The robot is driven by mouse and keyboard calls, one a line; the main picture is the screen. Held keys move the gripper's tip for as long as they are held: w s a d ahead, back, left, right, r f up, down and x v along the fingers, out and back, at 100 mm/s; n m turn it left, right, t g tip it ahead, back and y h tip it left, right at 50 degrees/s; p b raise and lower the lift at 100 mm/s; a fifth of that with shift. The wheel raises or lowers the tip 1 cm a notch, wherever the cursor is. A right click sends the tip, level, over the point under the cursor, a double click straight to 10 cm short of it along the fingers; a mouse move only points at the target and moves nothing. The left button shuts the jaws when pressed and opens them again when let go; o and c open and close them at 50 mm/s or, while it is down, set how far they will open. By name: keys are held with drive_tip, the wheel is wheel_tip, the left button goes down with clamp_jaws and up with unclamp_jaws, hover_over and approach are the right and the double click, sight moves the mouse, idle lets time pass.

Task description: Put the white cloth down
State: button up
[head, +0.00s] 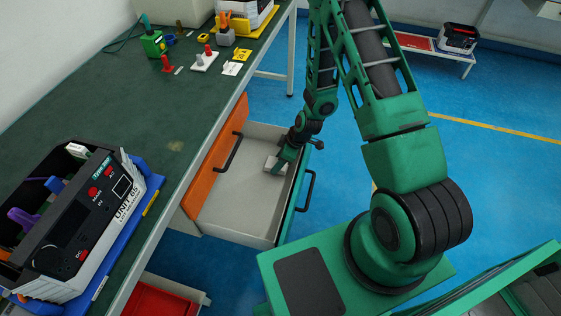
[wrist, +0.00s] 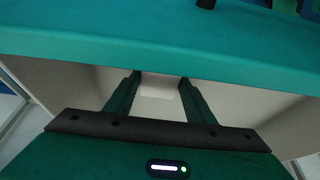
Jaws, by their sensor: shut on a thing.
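The white cloth (head: 270,162) is a small pale block-like piece inside the open drawer (head: 232,205), near the drawer's green front. My gripper (head: 277,167) reaches down into the drawer from above and is shut on the cloth. In the wrist view the cloth (wrist: 160,88) shows between my two fingers (wrist: 158,95), partly hidden by the drawer's green front edge (wrist: 160,50). I cannot tell whether the cloth touches the drawer floor.
The drawer stands out from the green-topped bench (head: 110,110), beside an orange drawer front (head: 215,155). A tester unit (head: 85,215) sits on the bench, with small tools at its far end. A red bin (head: 160,300) is below. Blue floor lies right of the drawer.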

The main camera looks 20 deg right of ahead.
drive_tip(key=shift+f, duration=0.2)
drive_tip(key=o, duration=0.9)
drive_tip(key=shift+o, duration=0.2)
drive_tip(key=s+d+r+m+g+h, duration=0.1)
drive_tip(key=s+d+r+m, duration=0.3)
drive_tip(key=r, duration=0.6)
drive_tip(key=s+d+r+m+h, duration=0.1)
drive_tip(key=s+d+r, duration=0.45)
drive_tip(key=r, duration=0.55)
drive_tip(key=s+d+r+m+g+h, duration=0.1)
drive_tip(key=s+d+r+m, duration=0.3)
drive_tip(key=r, duration=0.6)
drive_tip(key=s+d+r+m, duration=0.2)
drive_tip(key=s+r+m, duration=0.2)
drive_tip(key=s, duration=0.4)
drive_tip(key=s+d+r+m, duration=0.2)
drive_tip(key=s+r+m, duration=0.2)
drive_tip(key=s+r, duration=0.3)
drive_tip(key=s, duration=0.2)
drive_tip(key=shift+s+d+r+g+h, duration=0.2)
drive_tip(key=shift+s+d+g+h, duration=0.1)
drive_tip(key=shift+g, duration=0.1)
